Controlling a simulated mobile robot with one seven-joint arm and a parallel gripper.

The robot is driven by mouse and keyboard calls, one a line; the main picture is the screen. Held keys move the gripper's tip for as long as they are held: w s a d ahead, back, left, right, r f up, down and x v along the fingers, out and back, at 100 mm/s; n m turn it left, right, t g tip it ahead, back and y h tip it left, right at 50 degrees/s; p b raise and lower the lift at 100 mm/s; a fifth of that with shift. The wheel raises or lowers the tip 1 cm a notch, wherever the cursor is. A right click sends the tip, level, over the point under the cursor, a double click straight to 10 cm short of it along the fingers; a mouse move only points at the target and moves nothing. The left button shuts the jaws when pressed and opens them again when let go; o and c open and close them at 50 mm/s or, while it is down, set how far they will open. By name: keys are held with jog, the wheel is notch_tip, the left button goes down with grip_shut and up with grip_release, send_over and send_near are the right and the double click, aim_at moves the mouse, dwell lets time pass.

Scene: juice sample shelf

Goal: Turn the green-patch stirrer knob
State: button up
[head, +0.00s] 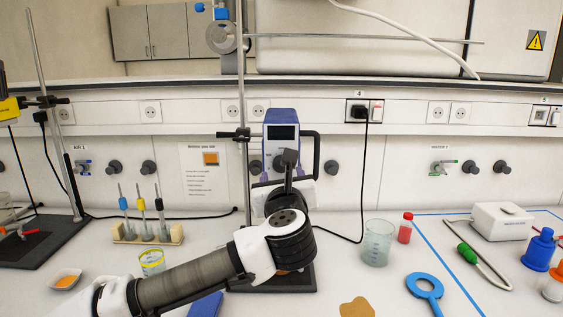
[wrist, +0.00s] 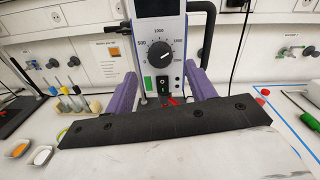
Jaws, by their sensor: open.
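The stirrer (head: 282,131) is a blue-and-white upright unit with a dark display, at the middle of the bench. In the wrist view its front panel (wrist: 173,30) faces me. A round black knob (wrist: 154,58) with a white pointer line sits on a numbered dial. Below it are a small green patch (wrist: 147,83) and a black switch (wrist: 163,85). My gripper (wrist: 161,72) is open, its two purple fingers spread to the left and right of the knob, with visible gaps.
A pipette rack (head: 147,236) and a small yellow-rimmed glass (head: 152,262) stand left of my arm. A thin metal rod (head: 240,60) rises beside the stirrer.

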aim_at(281, 167)
jog(key=shift+w+a+p, duration=0.1)
jog(key=shift+w+p, duration=0.5)
jog(key=shift+w, duration=1.65)
jog(key=c, duration=1)
